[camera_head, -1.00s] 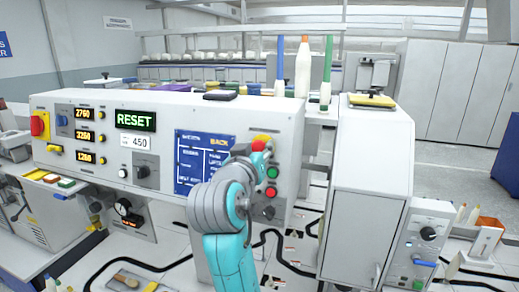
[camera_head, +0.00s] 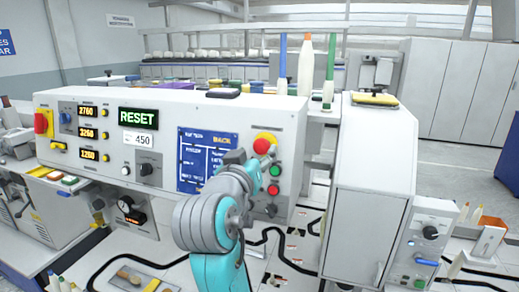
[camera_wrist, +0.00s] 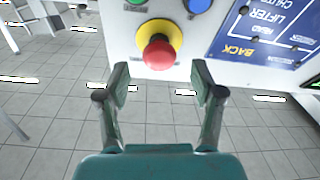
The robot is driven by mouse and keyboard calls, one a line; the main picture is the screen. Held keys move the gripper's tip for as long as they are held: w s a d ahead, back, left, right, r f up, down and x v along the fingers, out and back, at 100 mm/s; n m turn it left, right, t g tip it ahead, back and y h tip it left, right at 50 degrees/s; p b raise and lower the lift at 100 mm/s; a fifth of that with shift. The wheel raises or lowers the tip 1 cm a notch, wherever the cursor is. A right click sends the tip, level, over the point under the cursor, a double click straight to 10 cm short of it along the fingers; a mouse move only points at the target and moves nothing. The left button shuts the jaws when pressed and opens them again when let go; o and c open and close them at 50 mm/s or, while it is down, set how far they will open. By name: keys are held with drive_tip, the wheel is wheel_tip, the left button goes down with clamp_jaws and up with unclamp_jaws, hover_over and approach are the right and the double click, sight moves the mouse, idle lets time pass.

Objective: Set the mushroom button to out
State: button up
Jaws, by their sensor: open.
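The mushroom button has a round red head on a yellow ring. It is on the right part of the white control panel in the head view (camera_head: 263,144), and at the top centre of the wrist view (camera_wrist: 159,50). My gripper (camera_wrist: 163,82) is open and empty, its two fingers spread apart. In the wrist view the button lies beyond the fingertips, between their lines, and the fingers do not grip it. In the head view my gripper (camera_head: 263,161) is just below the button and partly in front of the panel. I cannot tell how far the button stands out.
Green (camera_head: 275,171) and red (camera_head: 273,189) push buttons sit just below the mushroom button. A blue screen (camera_head: 205,160) is to its left. A red knob on a yellow plate (camera_head: 42,123) is at the panel's far left. A white cabinet (camera_head: 372,190) stands to the right.

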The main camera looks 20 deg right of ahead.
drive_tip(key=v, duration=0.8)
drive_tip(key=shift+f, duration=0.15)
wheel_tip(320, 180, down, 18)
drive_tip(key=d+n+t+y, duration=0.2)
drive_tip(key=n+y, duration=0.2)
drive_tip(key=n, duration=0.2)
drive_tip(key=s+d+f+n+y, duration=0.1)
drive_tip(key=s+f+y, duration=0.1)
drive_tip(key=s+f, duration=0.4)
drive_tip(key=s+f+n+y, duration=0.2)
drive_tip(key=s+f, duration=0.2)
drive_tip(key=f, duration=0.5)
drive_tip(key=s+d+f+g+y, duration=0.1)
drive_tip(key=s+f+y, duration=0.1)
drive_tip(key=s+f, duration=0.5)
drive_tip(key=s+d+m, duration=0.1)
drive_tip(key=s+m, duration=0.1)
drive_tip(key=s, duration=1.1)
drive_tip(key=s+d+m+g, duration=0.1)
drive_tip(key=s+d+m, duration=0.1)
drive_tip(key=s, duration=1.1)
drive_tip(key=shift+r+m, duration=0.3)
